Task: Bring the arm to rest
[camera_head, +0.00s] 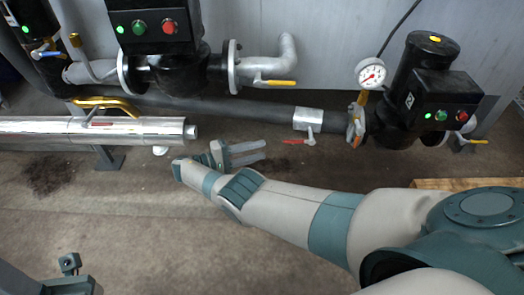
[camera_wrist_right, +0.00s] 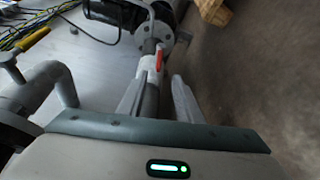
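My right arm (camera_head: 290,213) reaches in from the lower right of the head view, stretched out toward the left over the floor. My right gripper (camera_head: 264,150) is at its end, with the fingers pointing right, below the dark horizontal pipe. In the right wrist view the two fingers of this gripper (camera_wrist_right: 160,76) stand apart with nothing held between them. A pipe with a red valve handle (camera_wrist_right: 159,57) shows beyond the fingers.
A shiny metal cylinder (camera_head: 85,128) lies left of the gripper. A dark pipe (camera_head: 260,110) with a red-handled valve (camera_head: 300,141) runs behind it. A gauge (camera_head: 371,74) and a black valve unit (camera_head: 410,100) stand at right. The brown floor (camera_head: 140,225) at lower left is mostly clear.

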